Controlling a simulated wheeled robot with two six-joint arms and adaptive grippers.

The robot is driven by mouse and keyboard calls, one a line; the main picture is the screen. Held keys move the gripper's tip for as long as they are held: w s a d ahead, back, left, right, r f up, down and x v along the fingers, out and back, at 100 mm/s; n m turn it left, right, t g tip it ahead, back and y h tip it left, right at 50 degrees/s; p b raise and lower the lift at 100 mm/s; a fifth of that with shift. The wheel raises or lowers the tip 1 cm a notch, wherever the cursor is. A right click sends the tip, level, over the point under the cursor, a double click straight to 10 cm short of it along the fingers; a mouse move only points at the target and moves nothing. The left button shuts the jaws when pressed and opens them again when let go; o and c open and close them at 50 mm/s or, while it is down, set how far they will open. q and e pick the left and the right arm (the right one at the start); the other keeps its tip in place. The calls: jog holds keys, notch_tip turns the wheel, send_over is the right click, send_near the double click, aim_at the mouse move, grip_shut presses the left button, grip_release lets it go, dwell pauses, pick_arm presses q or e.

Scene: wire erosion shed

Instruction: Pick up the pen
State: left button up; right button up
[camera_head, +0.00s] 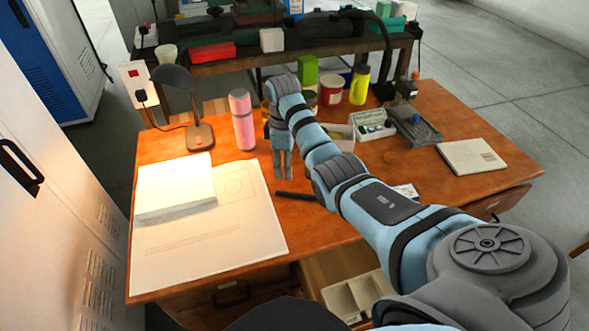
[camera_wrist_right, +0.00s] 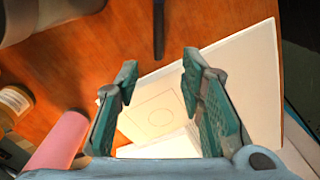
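The pen (camera_head: 294,195) is a thin dark stick lying on the wooden desk, just right of the large paper sheet. In the right wrist view the pen (camera_wrist_right: 159,30) shows at the top centre, in line with the gap between the fingers and beyond their tips. My right gripper (camera_head: 283,176) points down over the desk, slightly behind the pen. In the wrist view the right gripper (camera_wrist_right: 160,72) has its fingers apart with nothing between them. One end of the pen is cut off in the wrist view. My left gripper is not in view.
A white paper block (camera_head: 175,186) lies on the sheet (camera_head: 245,240) at left. A pink bottle (camera_head: 242,120) and a lamp (camera_head: 200,137) stand behind. A red-labelled jar (camera_head: 332,90) and yellow bottle (camera_head: 360,85) stand at the back. An open drawer (camera_head: 335,265) juts out in front.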

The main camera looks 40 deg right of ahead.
aim_at(287, 192)
notch_tip(287, 192, down, 11)
jog(key=b, duration=0.3)
jog(key=shift+d, duration=0.15)
grip_shut()
